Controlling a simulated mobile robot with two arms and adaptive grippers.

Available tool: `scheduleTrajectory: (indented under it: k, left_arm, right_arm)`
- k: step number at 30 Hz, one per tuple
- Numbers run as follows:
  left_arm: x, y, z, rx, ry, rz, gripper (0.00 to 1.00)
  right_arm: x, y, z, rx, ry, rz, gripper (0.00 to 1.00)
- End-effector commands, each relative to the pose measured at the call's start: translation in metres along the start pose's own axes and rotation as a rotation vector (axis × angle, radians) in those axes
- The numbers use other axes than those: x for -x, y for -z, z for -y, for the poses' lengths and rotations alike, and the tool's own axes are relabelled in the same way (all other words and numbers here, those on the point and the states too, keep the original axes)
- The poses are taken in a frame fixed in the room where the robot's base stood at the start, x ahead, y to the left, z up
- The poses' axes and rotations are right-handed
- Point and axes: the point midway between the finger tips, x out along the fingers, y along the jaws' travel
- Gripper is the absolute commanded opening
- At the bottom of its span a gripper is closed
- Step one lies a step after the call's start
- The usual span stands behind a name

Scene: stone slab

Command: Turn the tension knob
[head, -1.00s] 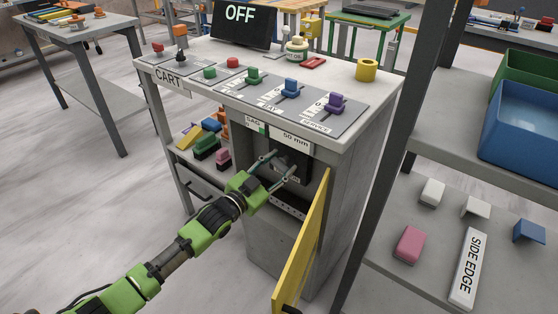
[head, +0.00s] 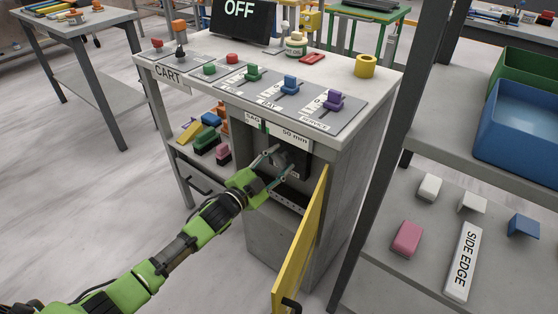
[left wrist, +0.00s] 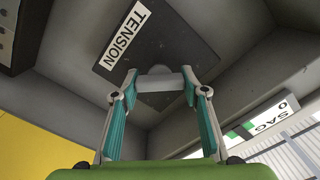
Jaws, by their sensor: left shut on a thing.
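The tension knob (left wrist: 160,80) is a grey bar-like grip on a dark plate labelled TENSION (left wrist: 125,36), inside the open bay of the cart. My left gripper (left wrist: 160,84) is shut on the knob, one finger at each end of it. In the head view my left gripper (head: 280,161) reaches into the bay, and its fingers partly hide the knob. A SAG gauge (left wrist: 265,120) with a green band and a dark mark shows at the right of the left wrist view. My right gripper is not in view.
The yellow door (head: 302,246) stands open just right of my left arm. The cart top (head: 345,73) carries coloured switches and a screen (head: 240,20) reading OFF. A shelf (head: 400,267) with blocks and a blue bin (head: 520,128) stands at the right.

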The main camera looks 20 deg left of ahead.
Motion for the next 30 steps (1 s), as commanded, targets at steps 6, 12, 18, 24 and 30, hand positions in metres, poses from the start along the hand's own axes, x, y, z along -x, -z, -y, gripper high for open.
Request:
scheduleTrajectory:
  k: [6,12,18,24,30]
  left_arm:
    - [0.0,-0.001,-0.001,0.002,-0.002,0.001,0.19]
    - [0.0,0.0,-0.001,0.002,-0.001,0.001,0.58]
    - [0.0,0.0,-0.001,0.002,-0.001,0.0,0.58]
    - [0.013,-0.001,-0.002,0.003,-0.002,0.002,0.58]
    - [0.049,-0.001,-0.002,0.002,-0.003,0.002,0.58]
  right_arm:
    - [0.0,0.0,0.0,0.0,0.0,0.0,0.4]
    - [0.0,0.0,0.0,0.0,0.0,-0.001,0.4]
    - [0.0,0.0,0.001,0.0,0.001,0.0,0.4]
    - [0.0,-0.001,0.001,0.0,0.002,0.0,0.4]
    - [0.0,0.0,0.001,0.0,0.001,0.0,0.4]
